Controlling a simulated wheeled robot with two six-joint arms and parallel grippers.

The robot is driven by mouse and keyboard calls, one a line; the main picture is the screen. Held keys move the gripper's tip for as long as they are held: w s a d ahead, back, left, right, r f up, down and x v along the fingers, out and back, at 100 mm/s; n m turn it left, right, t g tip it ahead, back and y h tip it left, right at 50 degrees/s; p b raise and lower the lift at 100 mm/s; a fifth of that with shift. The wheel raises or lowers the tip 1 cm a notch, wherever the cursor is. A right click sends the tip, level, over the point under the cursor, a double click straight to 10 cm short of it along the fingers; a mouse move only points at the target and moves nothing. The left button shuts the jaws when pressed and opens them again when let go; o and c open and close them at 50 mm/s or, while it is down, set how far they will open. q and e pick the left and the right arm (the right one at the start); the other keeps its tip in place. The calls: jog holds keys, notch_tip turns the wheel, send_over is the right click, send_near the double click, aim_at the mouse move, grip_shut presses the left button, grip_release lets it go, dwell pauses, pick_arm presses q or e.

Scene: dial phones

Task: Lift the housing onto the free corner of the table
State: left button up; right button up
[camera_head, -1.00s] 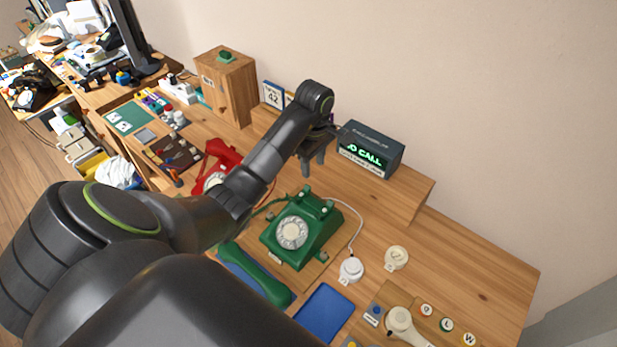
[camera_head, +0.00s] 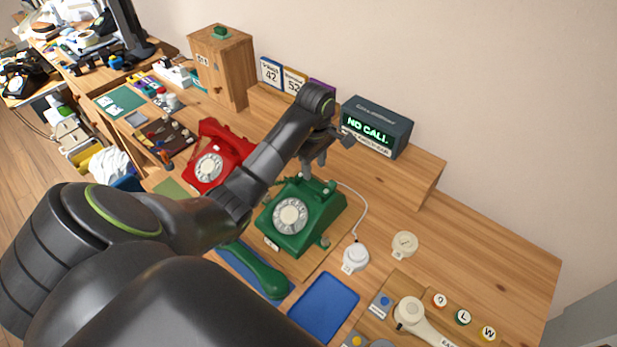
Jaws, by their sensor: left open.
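The housing is the green dial phone body (camera_head: 313,213) with a white dial, standing on a wooden board in the middle of the table. Its green handset (camera_head: 262,272) lies off it, on a blue mat at the front left. My left gripper (camera_head: 314,168) is open at the back top edge of the housing, its fingers pointing down. I cannot tell whether they touch it. The fingers hide part of the housing's back edge. My right gripper is out of view.
A red phone (camera_head: 218,157) stands left of the housing. A "NO CALL" display box (camera_head: 377,127) sits on the raised shelf behind. The table's right end (camera_head: 510,262) is bare.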

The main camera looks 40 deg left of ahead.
aim_at(313, 184)
pick_arm(q)
jog(key=shift+s+f+b, duration=0.1)
jog(key=shift+f+b, duration=0.2)
jog(key=shift+f, duration=0.2)
jog(key=shift+s+f+b, duration=0.1)
jog(key=shift+f+b, duration=0.3)
jog(key=shift+f, duration=0.1)
jog(key=shift+s+f+p, duration=0.1)
jog(key=shift+f+p, duration=0.8)
jog(key=shift+p, duration=0.15)
jog(key=shift+f, duration=0.6)
grip_shut()
